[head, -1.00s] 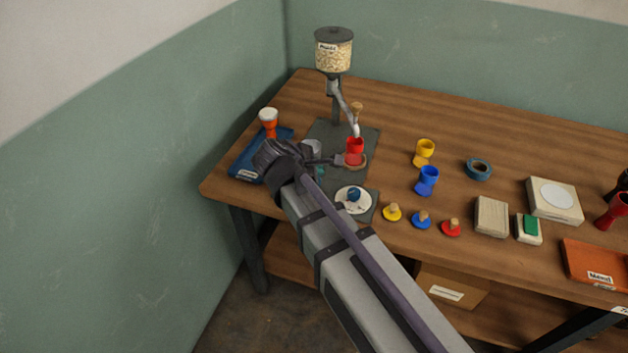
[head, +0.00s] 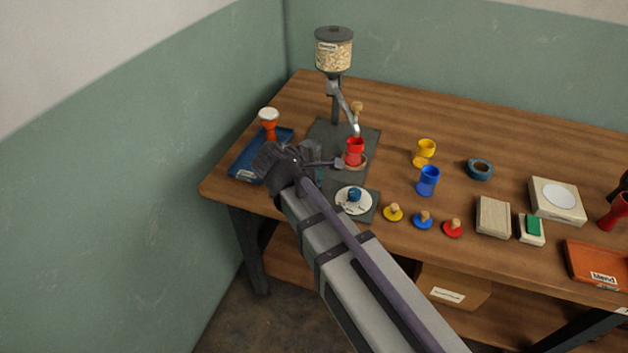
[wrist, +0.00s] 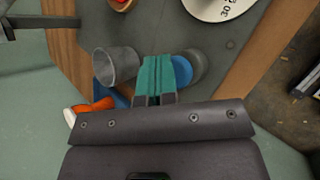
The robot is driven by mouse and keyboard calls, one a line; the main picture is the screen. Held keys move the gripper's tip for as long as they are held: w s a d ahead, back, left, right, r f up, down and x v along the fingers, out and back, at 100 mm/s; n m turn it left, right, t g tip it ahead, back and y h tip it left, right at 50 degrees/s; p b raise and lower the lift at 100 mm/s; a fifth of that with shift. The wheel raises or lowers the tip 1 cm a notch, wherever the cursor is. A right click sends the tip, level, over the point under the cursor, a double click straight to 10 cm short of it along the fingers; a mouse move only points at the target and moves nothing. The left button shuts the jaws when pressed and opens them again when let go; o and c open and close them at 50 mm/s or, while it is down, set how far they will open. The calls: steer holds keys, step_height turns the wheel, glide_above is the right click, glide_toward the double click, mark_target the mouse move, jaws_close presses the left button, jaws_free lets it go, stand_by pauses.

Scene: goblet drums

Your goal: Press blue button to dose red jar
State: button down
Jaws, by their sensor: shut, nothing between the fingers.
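The red jar (head: 354,150) stands upright on a round pad under the spout of the grain dispenser (head: 334,55). Its edge also shows at the top of the wrist view (wrist: 122,4). The blue button (wrist: 182,71) is a blue disc on a round grey base, partly covered by my fingers in the wrist view. My gripper (wrist: 158,58) has teal fingers, shut and empty, over the button's left side. I cannot tell whether they touch it. In the head view my wrist and arm hide the button.
A grey cup (wrist: 115,66) stands just left of my fingers. A white dial (head: 347,206) with a blue knob sits in front of the red jar. A blue tray (head: 245,168) with an orange-white drum (head: 269,122) lies at the left. Blue (head: 428,181) and yellow (head: 424,153) goblets stand right.

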steer(key=shift+f+b, duration=0.6)
steer(key=shift+f, duration=0.1)
stand_by(0.4)
steer(key=shift+r+p, duration=1.4)
step_height(320, 180, up, 5)
steer(key=p, duration=0.5)
steer(key=shift+r, duration=0.1)
